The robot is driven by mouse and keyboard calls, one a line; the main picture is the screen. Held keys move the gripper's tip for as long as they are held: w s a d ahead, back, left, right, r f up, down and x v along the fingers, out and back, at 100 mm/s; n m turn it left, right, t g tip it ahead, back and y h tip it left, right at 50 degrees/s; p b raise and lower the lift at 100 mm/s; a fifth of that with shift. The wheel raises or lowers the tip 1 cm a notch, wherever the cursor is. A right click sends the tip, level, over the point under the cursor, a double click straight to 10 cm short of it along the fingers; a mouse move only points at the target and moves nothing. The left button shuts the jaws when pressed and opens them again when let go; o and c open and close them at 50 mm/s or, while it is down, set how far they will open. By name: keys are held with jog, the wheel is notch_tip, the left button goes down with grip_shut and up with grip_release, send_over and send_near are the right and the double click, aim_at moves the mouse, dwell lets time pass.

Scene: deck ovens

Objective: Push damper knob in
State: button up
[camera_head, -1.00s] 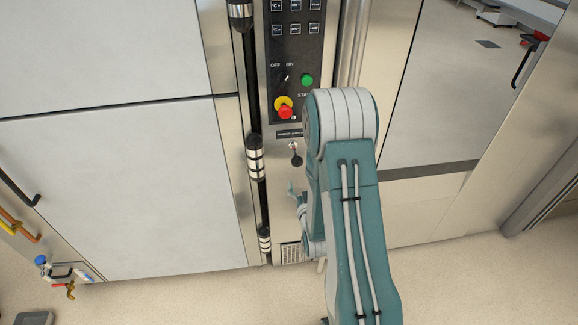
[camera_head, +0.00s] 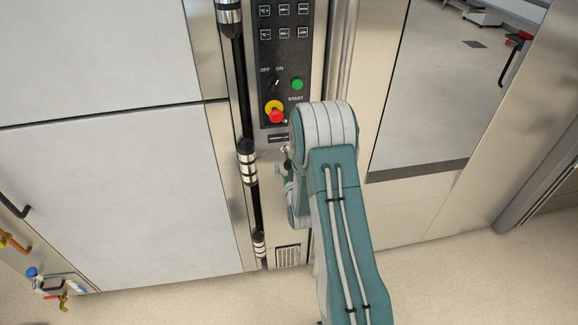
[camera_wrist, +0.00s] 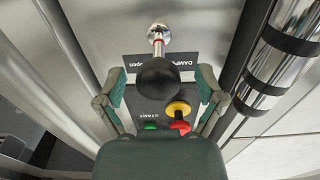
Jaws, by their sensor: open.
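The damper knob is a black ball on a chrome stem. In the wrist view the knob (camera_wrist: 158,80) stands out from the steel panel, its stem running back to a chrome collar. My gripper (camera_wrist: 160,74) is open, with one finger on each side of the knob and visible gaps between. Whether anything touches the ball's near side cannot be told. In the head view my gripper (camera_head: 284,178) is at the panel below the control box, mostly hidden by my arm, and the knob is largely hidden too.
A black control panel (camera_head: 284,50) with a red emergency button (camera_head: 277,116), a green start button (camera_head: 297,84) and a switch sits just above. A dark vertical bar with chrome fittings (camera_head: 247,165) runs close on the left. A glass oven door (camera_head: 430,110) is on the right.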

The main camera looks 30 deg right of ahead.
grip_shut()
jog(key=shift+x, duration=2.7)
grip_release()
jog(key=shift+w, duration=0.1)
send_near(285, 149)
jog(key=v, duration=0.4)
jog(key=shift+f, duration=0.15)
